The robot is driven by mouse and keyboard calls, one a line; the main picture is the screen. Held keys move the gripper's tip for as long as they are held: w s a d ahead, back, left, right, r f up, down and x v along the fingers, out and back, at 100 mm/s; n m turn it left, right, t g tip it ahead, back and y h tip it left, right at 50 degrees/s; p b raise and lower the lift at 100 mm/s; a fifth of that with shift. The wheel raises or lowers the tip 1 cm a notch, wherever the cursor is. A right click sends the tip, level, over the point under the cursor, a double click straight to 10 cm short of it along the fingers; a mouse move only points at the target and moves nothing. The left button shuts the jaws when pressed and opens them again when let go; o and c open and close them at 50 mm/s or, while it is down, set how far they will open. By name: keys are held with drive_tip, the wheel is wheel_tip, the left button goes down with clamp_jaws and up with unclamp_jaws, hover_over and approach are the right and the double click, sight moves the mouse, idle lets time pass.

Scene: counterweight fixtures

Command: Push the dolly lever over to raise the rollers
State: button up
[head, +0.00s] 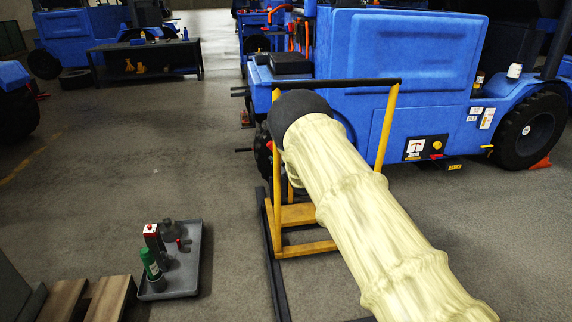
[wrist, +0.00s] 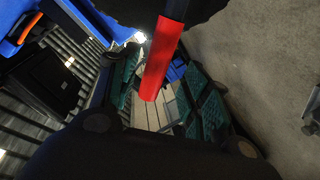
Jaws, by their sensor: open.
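The dolly has a yellow upright frame (head: 385,130) with a black crossbar and stands beside a blue truck. A red lever grip (wrist: 163,55) shows in the wrist view, slanting down from the top centre. My gripper (wrist: 165,78) is open, with its green-padded fingers on either side of the red grip. I cannot tell whether a finger touches it. In the head view my pale-sleeved arm reaches to the dolly's near side and hides my gripper and most of the lever. A small red bit shows left of my arm's dark end. The rollers cannot be made out.
A blue truck (head: 400,50) stands close behind the dolly. A grey tray (head: 185,283) with bottles and cans lies on the floor at the left, near a wooden pallet (head: 105,298). A dark workbench (head: 150,58) stands further back. The floor at left centre is clear.

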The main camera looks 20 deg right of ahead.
drive_tip(key=s, duration=0.6)
drive_tip(key=shift+s+d+r, duration=0.3)
drive_tip(key=shift+s, duration=0.05)
